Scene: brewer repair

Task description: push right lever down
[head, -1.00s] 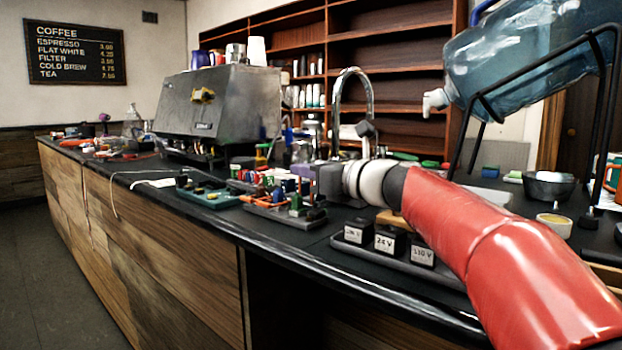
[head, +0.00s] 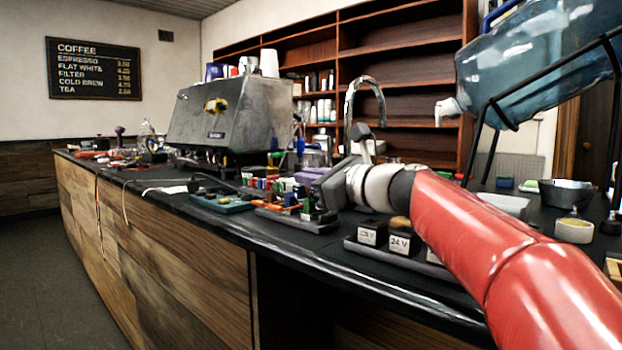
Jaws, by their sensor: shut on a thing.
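My gripper (head: 318,192) is at the end of my red and white arm, low over the counter. It is at the right end of a small tray (head: 290,222) of coloured parts, with red, green, blue and orange pieces (head: 287,192). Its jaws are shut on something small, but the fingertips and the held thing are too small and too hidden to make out. I cannot pick out the right lever for certain; it may be among the small parts by the gripper.
Black boxes labelled with voltages (head: 400,243) stand on a tray just below my arm. A teal tray (head: 222,205) lies left of the parts. A steel brewer (head: 230,120) stands behind, a tap (head: 366,85) rises behind my wrist, and a water bottle (head: 530,65) hangs at right.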

